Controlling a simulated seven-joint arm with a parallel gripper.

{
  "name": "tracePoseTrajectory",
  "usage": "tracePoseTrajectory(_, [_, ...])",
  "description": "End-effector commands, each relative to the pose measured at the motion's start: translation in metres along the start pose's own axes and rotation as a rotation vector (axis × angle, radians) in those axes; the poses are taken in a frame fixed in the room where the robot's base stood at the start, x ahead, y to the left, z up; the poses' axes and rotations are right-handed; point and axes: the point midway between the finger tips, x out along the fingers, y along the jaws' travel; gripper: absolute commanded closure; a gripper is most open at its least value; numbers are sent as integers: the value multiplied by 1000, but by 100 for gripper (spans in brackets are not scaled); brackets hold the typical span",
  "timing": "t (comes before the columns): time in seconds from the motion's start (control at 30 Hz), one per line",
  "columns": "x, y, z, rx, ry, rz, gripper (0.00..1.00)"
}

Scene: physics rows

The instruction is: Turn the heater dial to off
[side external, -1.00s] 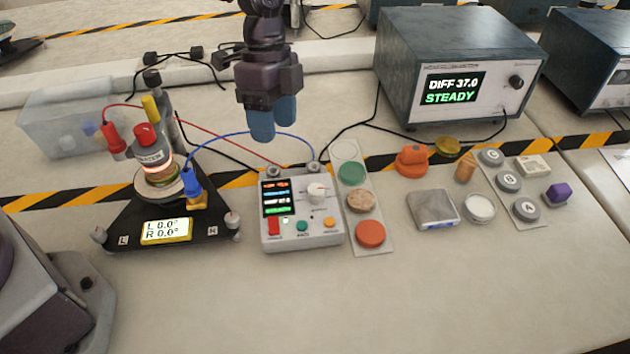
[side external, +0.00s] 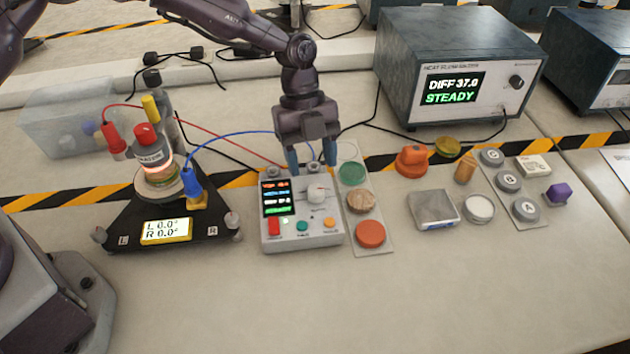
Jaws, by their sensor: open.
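The heater control box (side external: 302,241) is a small grey unit with a lit screen on its left and red, teal and orange buttons along its front. Its dial (side external: 317,194) is a white round knob at the upper right of the panel. The dial's exact pointer setting is too small to tell. My gripper (side external: 312,165) points down just above and behind the dial, with its blue fingers spread apart, one toward each side of it. The fingers hold nothing, and I cannot tell whether either touches the dial.
A black triangular stand (side external: 170,228) with cables is left of the box. A strip (side external: 374,240) with coloured discs lies close on its right. A blue cable (side external: 235,136) arches behind the box. A large display unit (side external: 455,75) stands behind. The front table is clear.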

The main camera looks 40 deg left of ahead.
Motion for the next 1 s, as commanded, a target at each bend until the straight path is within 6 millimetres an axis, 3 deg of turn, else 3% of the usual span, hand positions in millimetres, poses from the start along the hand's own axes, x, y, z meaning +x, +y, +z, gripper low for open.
tracePoseTrajectory(0.1, [23,0,-1,0,2,3,44])
tracePoseTrajectory(0.3, [44,0,0,-1,1,0,44])
tracePoseTrajectory(0.67, [49,0,0,-1,0,-1,44])
tracePoseTrajectory(0.9, [49,0,0,-1,0,-1,94])
tracePoseTrajectory(1.0, [49,0,0,-2,0,-1,94])
